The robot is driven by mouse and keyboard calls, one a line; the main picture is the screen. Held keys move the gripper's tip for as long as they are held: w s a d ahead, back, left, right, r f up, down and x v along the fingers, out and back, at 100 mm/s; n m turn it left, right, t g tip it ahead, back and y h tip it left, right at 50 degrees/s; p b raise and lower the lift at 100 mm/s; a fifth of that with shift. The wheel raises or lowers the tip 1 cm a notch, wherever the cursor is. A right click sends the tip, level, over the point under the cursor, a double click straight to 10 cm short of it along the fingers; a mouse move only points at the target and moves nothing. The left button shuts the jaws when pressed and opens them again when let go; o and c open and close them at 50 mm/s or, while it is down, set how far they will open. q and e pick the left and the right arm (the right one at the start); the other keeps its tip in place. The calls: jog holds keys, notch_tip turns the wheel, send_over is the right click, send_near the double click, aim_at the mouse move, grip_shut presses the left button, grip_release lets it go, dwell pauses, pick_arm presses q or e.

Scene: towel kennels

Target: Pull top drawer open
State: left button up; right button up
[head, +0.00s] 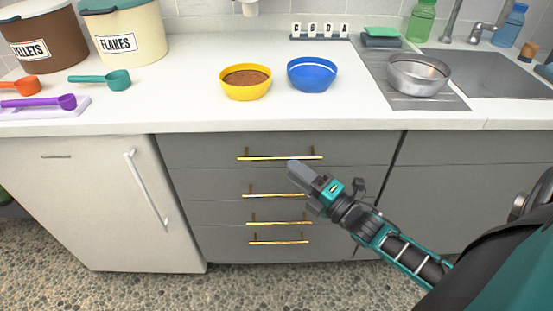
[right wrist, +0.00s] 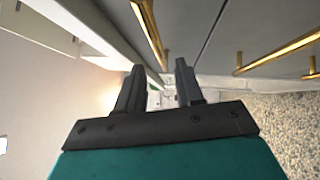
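The top drawer (head: 200,150) is the uppermost of a grey stack under the counter, and it looks shut. Its gold bar handle (head: 280,157) runs level across the front. My right gripper (head: 292,170) is just below the right half of that handle. In the right wrist view, the two fingers (right wrist: 160,68) stand apart with nothing held between them. The top handle (right wrist: 148,30) shows beyond the fingertips, its lower end toward the gap; I cannot tell whether they touch. My left gripper is not in view.
Lower drawers with gold handles (head: 278,223) sit below. A white fridge door (head: 85,195) stands at left. On the counter (head: 190,110) are a yellow bowl (head: 246,90), a blue bowl (head: 312,76) and a metal bowl (head: 418,80). The pebbled floor (head: 250,285) in front is clear.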

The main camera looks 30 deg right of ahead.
aim_at(277, 159)
jog(key=x, duration=0.6)
jog(key=shift+w+a, duration=0.1)
jog(key=shift+w, duration=0.15)
grip_shut()
dwell(0.3)
